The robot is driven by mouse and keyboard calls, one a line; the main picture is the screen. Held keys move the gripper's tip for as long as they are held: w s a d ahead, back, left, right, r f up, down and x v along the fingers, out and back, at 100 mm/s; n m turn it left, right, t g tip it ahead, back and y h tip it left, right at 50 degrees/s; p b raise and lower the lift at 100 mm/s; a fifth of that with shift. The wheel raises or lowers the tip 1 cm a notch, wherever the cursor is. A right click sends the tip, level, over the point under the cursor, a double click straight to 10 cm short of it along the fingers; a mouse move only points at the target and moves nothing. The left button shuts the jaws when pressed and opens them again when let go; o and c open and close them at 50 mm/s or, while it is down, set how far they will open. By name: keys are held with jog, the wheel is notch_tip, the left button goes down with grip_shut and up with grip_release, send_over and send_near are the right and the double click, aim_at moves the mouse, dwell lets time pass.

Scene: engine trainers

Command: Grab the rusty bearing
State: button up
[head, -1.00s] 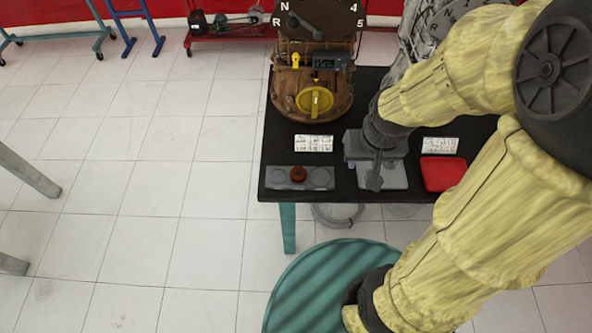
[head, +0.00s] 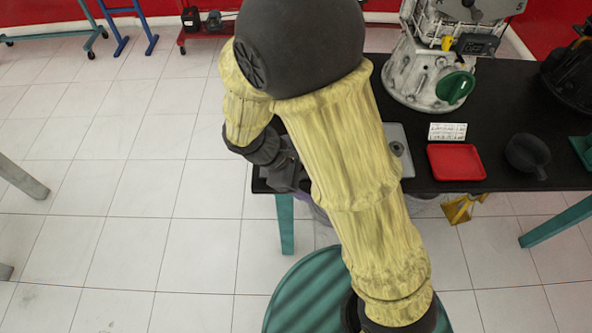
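The rusty bearing is not visible now. A second ago it showed as a small brown ring on a grey plate at the front left of the black table (head: 500,105); my arm now covers that spot. My gripper (head: 284,172) is at the table's front left corner, close to where the bearing was seen. It is partly hidden behind my arm, and its fingers cannot be made out. I cannot tell whether it is open or touches anything.
A grey plate with a round part (head: 397,149) shows right of my arm. Beyond it are a red tray (head: 456,162), a white card (head: 447,131), a dark pan-like part (head: 527,153) and a white engine unit (head: 415,72). The floor left of the table is clear.

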jog(key=a+f+n+t+h+b, duration=0.1)
jog(key=a+f+n+t+b, duration=0.1)
jog(key=a+n+t, duration=0.3)
jog(key=a+f+n+t+h+b, duration=0.2)
jog(key=a+n, duration=0.4)
jog(key=a, duration=0.4)
notch_tip(320, 180, down, 3)
jog(key=t+b, duration=0.1)
jog(key=t, duration=0.1)
jog(key=shift+w+r+t+h+b, duration=0.2)
jog(key=shift+w+t+h+b, duration=0.1)
jog(key=shift+t+b, duration=0.1)
jog(key=x, duration=1.2)
jog(key=shift+s+d+f, duration=0.1)
jog(key=x, duration=0.5)
jog(key=shift+w+b, duration=0.25)
jog(key=shift+b, duration=0.05)
